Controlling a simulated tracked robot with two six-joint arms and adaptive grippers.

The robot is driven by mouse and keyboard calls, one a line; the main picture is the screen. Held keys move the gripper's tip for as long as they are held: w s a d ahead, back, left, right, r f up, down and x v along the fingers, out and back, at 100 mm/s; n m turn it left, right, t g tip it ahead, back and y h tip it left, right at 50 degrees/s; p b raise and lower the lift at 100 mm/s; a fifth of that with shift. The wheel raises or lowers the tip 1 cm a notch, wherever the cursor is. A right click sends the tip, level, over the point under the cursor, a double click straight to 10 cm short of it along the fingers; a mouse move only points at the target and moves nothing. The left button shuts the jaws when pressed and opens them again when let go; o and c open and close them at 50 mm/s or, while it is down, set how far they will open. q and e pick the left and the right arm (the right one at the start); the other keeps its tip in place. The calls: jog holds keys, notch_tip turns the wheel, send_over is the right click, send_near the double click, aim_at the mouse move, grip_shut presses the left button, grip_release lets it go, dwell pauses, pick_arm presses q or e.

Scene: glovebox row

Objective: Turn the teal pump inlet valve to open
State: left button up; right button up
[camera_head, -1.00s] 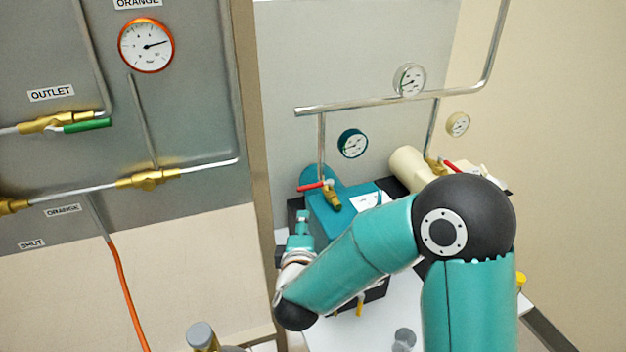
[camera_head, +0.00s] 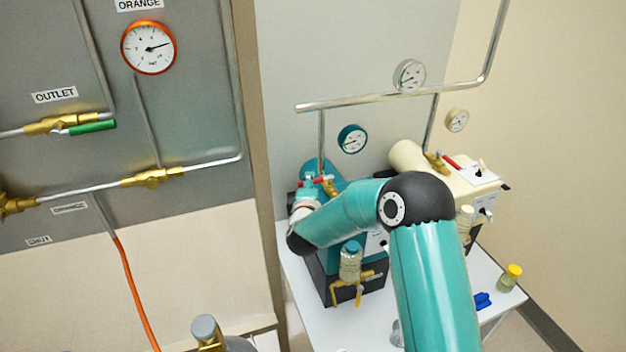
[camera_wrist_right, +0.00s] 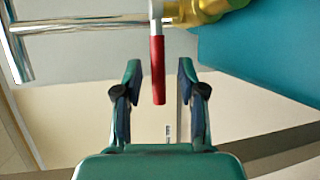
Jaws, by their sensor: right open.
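The teal pump (camera_head: 312,167) stands on the white cart, partly hidden by my right arm. A steel pipe runs down to its brass inlet valve (camera_head: 330,188), also at the top of the right wrist view (camera_wrist_right: 208,8). The valve's red handle (camera_head: 320,181) points left, crosswise to the pipe. My right gripper (camera_head: 308,183) is at the handle. In the right wrist view the red handle (camera_wrist_right: 158,72) lies between the two open fingers (camera_wrist_right: 160,76), with a gap on both sides. My left gripper is not in view.
A cream pump (camera_head: 470,185) with its own red-handled valve stands to the right. A teal-capped bottle (camera_head: 350,262) is on the teal pump's front. A yellow-capped bottle (camera_head: 509,278) stands on the cart (camera_head: 300,282). The grey panel (camera_head: 190,110) is at left.

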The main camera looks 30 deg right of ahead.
jog(key=shift+x, duration=0.8)
grip_shut()
jog(key=shift+s, duration=0.1)
